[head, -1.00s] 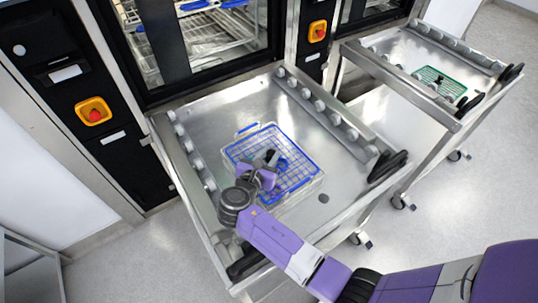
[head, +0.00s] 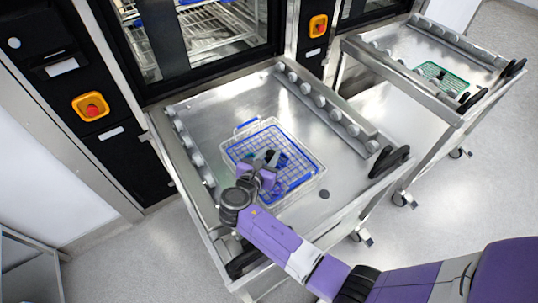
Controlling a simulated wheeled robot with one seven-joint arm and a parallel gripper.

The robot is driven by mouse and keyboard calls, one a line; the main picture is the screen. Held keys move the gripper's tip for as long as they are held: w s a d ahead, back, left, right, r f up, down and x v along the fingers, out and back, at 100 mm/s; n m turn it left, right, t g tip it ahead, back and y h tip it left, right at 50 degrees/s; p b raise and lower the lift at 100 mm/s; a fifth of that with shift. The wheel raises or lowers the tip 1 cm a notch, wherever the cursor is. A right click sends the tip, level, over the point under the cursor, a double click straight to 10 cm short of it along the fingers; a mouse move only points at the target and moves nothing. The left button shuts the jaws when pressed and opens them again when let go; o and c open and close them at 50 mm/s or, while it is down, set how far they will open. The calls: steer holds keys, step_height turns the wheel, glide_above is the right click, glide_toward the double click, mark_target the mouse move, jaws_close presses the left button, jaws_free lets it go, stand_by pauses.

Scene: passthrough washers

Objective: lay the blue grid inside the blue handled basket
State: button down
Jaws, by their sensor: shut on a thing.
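The blue handled basket (head: 319,180) stands on the near steel cart; it is a pale wire basket with blue handles, one showing at its far left edge. The blue grid (head: 291,160) is at the basket, its blue frame within the outline of the basket's rim. How deep it sits is hard to tell from above. My gripper (head: 268,160) is over the middle of the grid, shut on it; the fingertips and the part they grip are partly hidden by the wrist.
The near cart (head: 230,105) has roller rails along both sides and black handles (head: 389,162). Its top is clear around the basket. A second cart at the right holds a green grid (head: 441,79). Washers with glass doors stand behind.

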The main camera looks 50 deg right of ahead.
steer(key=shift+f+b, duration=0.65)
steer(key=shift+f, duration=0.5)
steer(key=c, duration=1)
jaws_free()
steer(key=shift+s+f, duration=0.1)
steer(key=shift+f, duration=0.05)
steer(key=shift+s+a+f, duration=0.1)
steer(key=shift+f, duration=0.05)
steer(key=r+p, duration=0.5)
steer(key=r, duration=0.3)
steer(key=r+p, duration=0.5)
steer(key=r, duration=0.2)
steer(key=shift+w+r+p, duration=0.2)
steer(key=shift+r+p, duration=0.15)
steer(key=shift+p, duration=0.05)
